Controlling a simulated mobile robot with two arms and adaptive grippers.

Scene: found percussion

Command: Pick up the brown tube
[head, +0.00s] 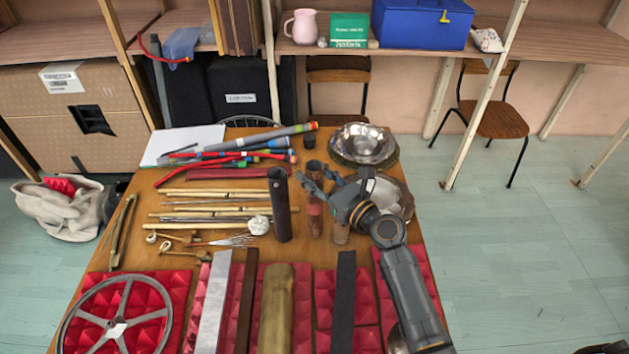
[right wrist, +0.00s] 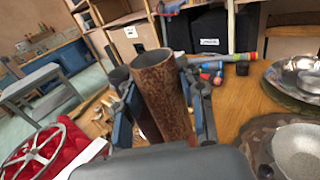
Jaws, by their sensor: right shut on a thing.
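The brown tube (head: 315,218) stands upright on the wooden table, right of a taller dark tube. It is rusty, open at the top, and fills the middle of the right wrist view (right wrist: 163,95). My right gripper (head: 317,183) reaches in from the right and is shut on the brown tube, one finger on each side. In the right wrist view its fingers (right wrist: 164,100) flank the tube. I cannot tell whether the tube's base touches the table. My left gripper is not in view.
The dark tube (head: 281,205) stands close on the left. A shiny metal bowl (head: 363,145) lies behind to the right. Sticks and coloured tubes (head: 235,150) cover the table's left. Bars and a wheel (head: 116,325) rest on red pads in front. A shelf (head: 350,50) runs behind.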

